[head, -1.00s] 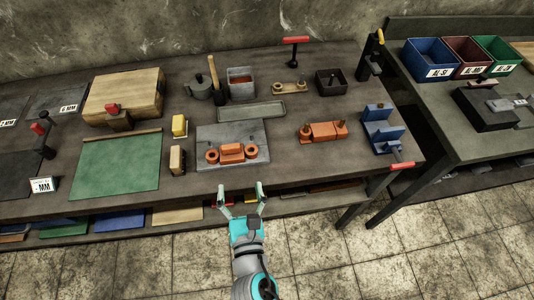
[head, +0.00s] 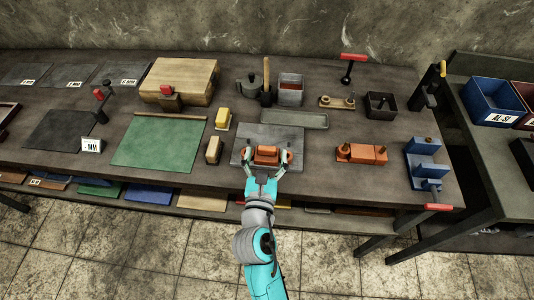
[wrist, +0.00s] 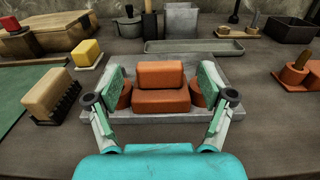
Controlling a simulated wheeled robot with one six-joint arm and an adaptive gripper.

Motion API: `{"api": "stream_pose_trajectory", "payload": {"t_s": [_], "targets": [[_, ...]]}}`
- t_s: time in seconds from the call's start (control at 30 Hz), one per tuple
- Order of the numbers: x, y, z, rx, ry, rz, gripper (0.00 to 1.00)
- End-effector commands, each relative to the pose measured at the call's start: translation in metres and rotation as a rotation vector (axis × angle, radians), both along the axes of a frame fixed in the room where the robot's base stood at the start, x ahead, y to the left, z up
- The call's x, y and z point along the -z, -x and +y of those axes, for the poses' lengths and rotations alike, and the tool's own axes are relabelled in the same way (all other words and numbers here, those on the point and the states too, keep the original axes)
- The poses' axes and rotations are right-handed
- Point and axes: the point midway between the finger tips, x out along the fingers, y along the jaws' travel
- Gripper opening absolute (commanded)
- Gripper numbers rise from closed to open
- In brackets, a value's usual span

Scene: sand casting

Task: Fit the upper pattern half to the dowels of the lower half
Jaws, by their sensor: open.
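An orange pattern half (head: 266,155) with a raised middle block lies on a flat grey plate (head: 288,131). In the wrist view the same half (wrist: 160,82) sits between my fingers, its round end bosses beside them. My gripper (head: 266,160) is open and straddles it, one finger at each end; I cannot tell whether they touch it. A second orange half (head: 361,153) with upright brown dowels lies on the bench to the right. Part of it shows at the right edge of the wrist view (wrist: 299,76).
A wooden block with a black-bristled base (wrist: 50,92) and a yellow block (head: 223,117) stand to the left. A grey tray (head: 295,119) lies behind the plate. A blue fixture (head: 428,165) stands far right. Bare bench lies between plate and second half.

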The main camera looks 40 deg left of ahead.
Motion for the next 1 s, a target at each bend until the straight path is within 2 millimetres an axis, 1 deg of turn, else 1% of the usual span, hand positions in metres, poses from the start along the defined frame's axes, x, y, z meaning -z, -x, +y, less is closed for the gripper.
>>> {"api": "stream_pose_trajectory", "payload": {"t_s": [0.03,0.1,0.2,0.47,0.5,0.57,0.6,0.67,0.7,0.73,0.77,1.0], "targets": [[0.0,-0.007,0.005,0.001,-0.001,-0.001,0.81],[0.0,-0.013,0.008,0.002,0.001,-0.001,0.81],[0.0,-0.019,0.012,0.002,0.0,0.0,0.81],[0.0,-0.02,0.012,0.001,0.001,0.001,0.81],[0.0,-0.02,0.012,0.0,0.001,0.001,0.71],[0.0,-0.02,0.012,0.0,0.001,0.001,0.56],[0.0,-0.02,0.013,0.0,0.001,0.001,0.46],[0.0,-0.02,0.013,0.0,0.001,0.001,0.31],[0.0,-0.02,0.013,0.0,0.001,0.001,0.21],[0.0,-0.02,0.013,0.0,0.001,0.001,0.14],[0.0,-0.02,0.013,0.0,0.001,0.001,0.12],[-0.001,-0.02,0.013,0.0,-0.001,-0.001,0.12]]}}
